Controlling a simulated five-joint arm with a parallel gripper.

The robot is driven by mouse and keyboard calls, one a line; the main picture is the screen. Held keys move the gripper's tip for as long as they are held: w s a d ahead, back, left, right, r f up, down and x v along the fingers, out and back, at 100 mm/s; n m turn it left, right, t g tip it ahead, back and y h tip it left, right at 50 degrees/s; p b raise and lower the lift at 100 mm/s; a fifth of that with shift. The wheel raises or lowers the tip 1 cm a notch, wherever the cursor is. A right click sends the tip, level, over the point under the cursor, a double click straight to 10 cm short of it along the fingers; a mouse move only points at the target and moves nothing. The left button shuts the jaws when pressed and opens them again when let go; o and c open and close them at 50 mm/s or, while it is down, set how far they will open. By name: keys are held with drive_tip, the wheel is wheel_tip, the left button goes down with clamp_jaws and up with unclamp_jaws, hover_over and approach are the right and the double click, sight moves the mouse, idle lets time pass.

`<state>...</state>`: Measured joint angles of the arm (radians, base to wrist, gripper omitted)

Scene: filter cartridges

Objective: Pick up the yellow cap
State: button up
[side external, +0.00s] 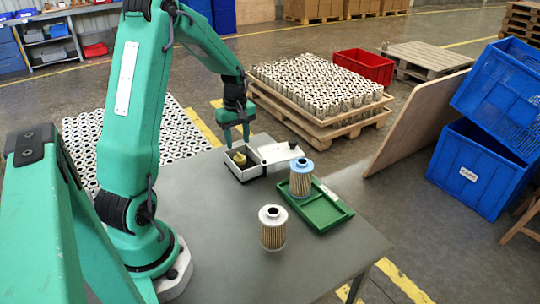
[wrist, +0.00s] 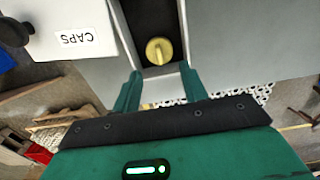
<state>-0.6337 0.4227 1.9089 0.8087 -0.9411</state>
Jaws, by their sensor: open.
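The yellow cap (side external: 240,158) sits inside a small open box (side external: 245,174) with pale walls on the grey table. In the wrist view the yellow cap (wrist: 159,50) is round with a raised bar across its top, and it lies on the dark floor of the box. My gripper (side external: 237,138) is above the box, pointing down. Its fingers are apart and empty. In the wrist view the fingertips of my gripper (wrist: 157,75) are on either side of the cap's line, with the cap just beyond them and not touched.
A white lid (wrist: 75,45) marked "CAPS", with a black knob (wrist: 15,31), is beside the opening. A green tray (side external: 325,218) holds a blue-topped filter cartridge (side external: 301,180). A white-topped cartridge (side external: 273,233) stands on the table (side external: 215,265), whose front area is clear.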

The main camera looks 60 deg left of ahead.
sight(238, 152)
drive_tip(key=shift+f, duration=2.3)
drive_tip(key=c, duration=0.5)
